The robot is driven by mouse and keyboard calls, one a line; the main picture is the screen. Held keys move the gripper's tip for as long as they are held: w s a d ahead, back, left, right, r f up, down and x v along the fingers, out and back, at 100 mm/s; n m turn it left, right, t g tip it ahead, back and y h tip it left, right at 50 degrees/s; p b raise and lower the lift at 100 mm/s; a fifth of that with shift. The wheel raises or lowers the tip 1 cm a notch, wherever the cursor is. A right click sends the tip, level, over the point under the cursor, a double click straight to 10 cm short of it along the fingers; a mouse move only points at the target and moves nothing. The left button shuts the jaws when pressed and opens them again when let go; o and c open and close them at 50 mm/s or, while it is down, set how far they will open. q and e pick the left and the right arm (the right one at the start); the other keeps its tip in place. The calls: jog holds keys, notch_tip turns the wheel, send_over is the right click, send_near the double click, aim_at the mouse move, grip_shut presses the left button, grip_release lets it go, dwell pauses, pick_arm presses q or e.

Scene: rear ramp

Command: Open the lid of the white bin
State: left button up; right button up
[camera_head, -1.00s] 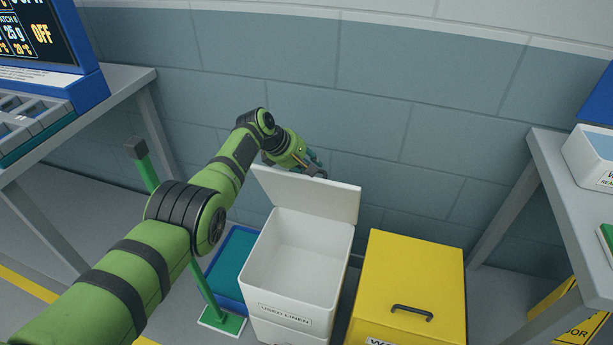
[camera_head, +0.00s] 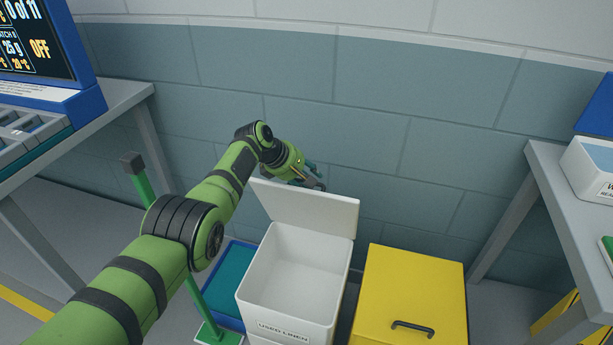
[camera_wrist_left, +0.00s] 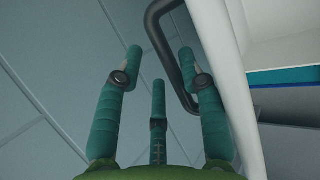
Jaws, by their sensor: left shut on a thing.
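The white bin (camera_head: 286,312), labelled "USED LINEN", stands on the floor with its lid (camera_head: 312,210) raised about upright at the back. Its inside is open to view and looks empty. My left gripper (camera_head: 316,182) is behind the lid's top edge, partly hidden by it. In the left wrist view my left gripper (camera_wrist_left: 161,62) has its teal fingers around the dark lid handle (camera_wrist_left: 160,35), shut on it. The lid (camera_wrist_left: 228,90) runs along the right of that view. My right gripper is out of view.
A yellow bin (camera_head: 412,290) with a dark handle stands to the right, lid down. A blue-teal container (camera_head: 228,285) and a green post (camera_head: 200,300) are at the left. Tables stand on both sides (camera_head: 125,97) (camera_head: 550,165). The wall (camera_head: 400,110) is close behind the lid.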

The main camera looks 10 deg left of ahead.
pick_arm(q)
jog(key=shift+s+f, duration=0.1)
jog(key=shift+f, duration=0.05)
jog(key=shift+s+a+r, duration=0.15)
jog(key=shift+a+r, duration=0.35)
jog(key=shift+r, duration=0.3)
jog(key=v, duration=1)
jog(key=shift+s+r, duration=0.2)
jog(key=shift+s, duration=0.05)
